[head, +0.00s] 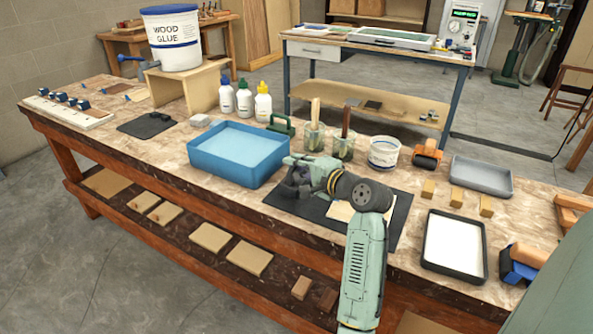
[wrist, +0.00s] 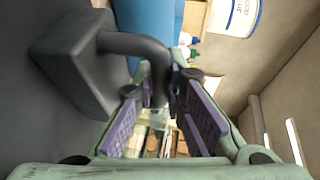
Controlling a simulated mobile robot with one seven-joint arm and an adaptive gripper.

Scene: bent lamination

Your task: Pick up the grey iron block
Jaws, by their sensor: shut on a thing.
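The grey iron block (wrist: 72,62) with its dark bent handle (wrist: 135,43) fills the left of the wrist view. My gripper (wrist: 166,92) has its purple-padded fingers closed on the handle. In the head view my gripper (head: 298,178) is low over the dark mat (head: 399,218), just right of the blue tray. There the block is mostly hidden by or blends with my dark gripper. I cannot tell for sure whether the block touches the mat.
The blue tray (head: 196,157) stands close to the left of my gripper. Jars with brushes (head: 314,137), a white tub (head: 384,152) and wooden blocks (head: 457,196) stand behind and right. A black tray with white content (head: 453,243) is at the right.

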